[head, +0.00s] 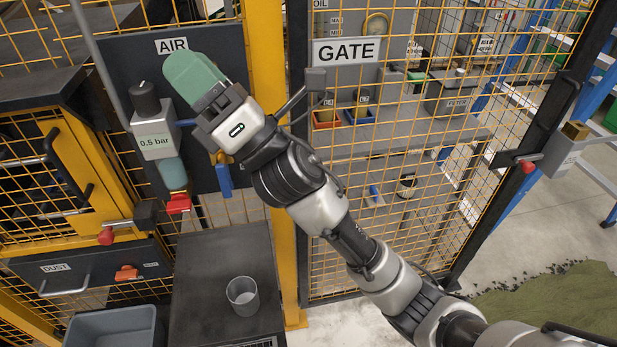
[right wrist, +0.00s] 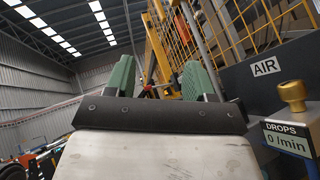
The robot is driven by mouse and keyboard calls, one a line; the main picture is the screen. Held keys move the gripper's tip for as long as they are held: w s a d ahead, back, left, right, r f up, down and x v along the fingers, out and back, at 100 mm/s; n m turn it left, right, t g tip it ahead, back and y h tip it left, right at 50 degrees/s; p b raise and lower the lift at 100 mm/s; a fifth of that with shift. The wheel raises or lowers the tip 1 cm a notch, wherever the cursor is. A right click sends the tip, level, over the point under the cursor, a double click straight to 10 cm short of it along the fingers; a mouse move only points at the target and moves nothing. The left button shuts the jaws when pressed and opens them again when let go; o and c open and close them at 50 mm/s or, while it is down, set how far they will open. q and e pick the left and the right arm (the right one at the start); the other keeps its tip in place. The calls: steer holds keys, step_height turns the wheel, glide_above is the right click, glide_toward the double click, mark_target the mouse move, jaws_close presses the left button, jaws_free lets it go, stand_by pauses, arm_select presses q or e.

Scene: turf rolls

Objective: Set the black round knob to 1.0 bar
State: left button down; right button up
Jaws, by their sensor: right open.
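The black round knob (head: 145,100) sits on top of a grey regulator (head: 155,138) on the dark AIR panel. The regulator's display reads 0.5 bar. A white line shows on the knob's top. My right gripper (head: 193,78), with green finger pads, is to the right of the knob and apart from it. In the right wrist view its two green fingers (right wrist: 158,80) stand apart with nothing between them. I cannot make out the black knob in that view. My left gripper is not in view.
A brass knob (right wrist: 293,96) above a DROPS display reading 0 /min shows at the right of the wrist view. A blue-handled valve (head: 222,178) hangs below my right gripper. A yellow post (head: 266,60) and the mesh GATE stand right. A cup (head: 242,296) stands on a dark cabinet below.

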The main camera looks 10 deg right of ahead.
steer(key=w+d+f+m+t+h, duration=0.1)
steer(key=d+f+m+h, duration=0.6)
steer(key=f+m+h, duration=0.3)
steer(key=w+d+f+m+t+h, duration=0.2)
steer(key=d+f+m+h, duration=0.5)
steer(key=f+m+h, duration=0.4)
steer(key=f+m, duration=0.2)
steer(key=m, duration=0.3)
steer(key=shift+w+m, duration=0.3)
steer(key=shift+m, duration=0.1)
steer(key=shift+o, duration=1.4)
